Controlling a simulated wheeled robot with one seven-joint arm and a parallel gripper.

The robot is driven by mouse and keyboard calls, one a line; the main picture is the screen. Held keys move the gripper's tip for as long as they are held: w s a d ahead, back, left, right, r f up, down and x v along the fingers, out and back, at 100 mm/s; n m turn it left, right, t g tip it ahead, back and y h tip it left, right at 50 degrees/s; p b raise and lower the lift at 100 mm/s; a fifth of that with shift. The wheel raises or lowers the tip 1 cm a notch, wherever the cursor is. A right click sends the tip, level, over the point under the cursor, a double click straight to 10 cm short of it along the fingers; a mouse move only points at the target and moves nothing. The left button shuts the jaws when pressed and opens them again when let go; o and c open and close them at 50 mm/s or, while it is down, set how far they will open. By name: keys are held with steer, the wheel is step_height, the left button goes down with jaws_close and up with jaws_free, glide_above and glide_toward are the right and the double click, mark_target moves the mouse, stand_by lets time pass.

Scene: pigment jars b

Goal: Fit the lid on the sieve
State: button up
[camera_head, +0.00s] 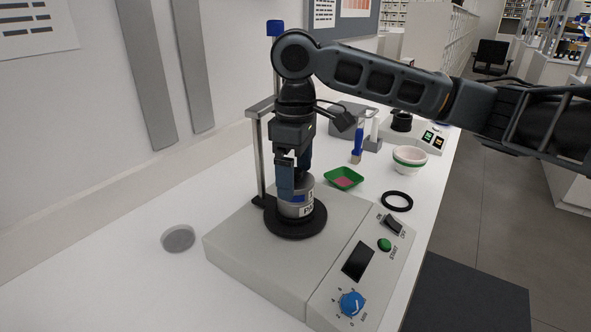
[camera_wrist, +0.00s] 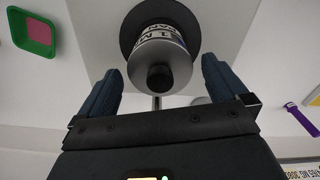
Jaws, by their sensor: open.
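The sieve (camera_head: 296,209) is a short metal cylinder with a printed label, upright on the round black plate of the shaker. It also shows in the wrist view (camera_wrist: 150,33). A silvery lid (camera_wrist: 180,57) with a black knob (camera_wrist: 159,77) lies over the top of the sieve in the wrist view; whether it is fully seated I cannot tell. My gripper (camera_head: 294,180) points down just above the sieve and hides much of its top in the head view. Its fingers (camera_wrist: 160,70) are open, one on each side of the knob, with visible gaps.
The shaker base (camera_head: 250,245) has a metal post behind the sieve and a blue dial (camera_head: 351,304) in front. A green tray (camera_head: 343,177), a black ring (camera_head: 397,201) and bowls (camera_head: 409,159) lie to the right. A grey disc (camera_head: 178,238) lies left.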

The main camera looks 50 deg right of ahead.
mark_target(296, 170)
steer(key=shift+r+b, duration=0.3)
steer(key=shift+r, duration=3.6)
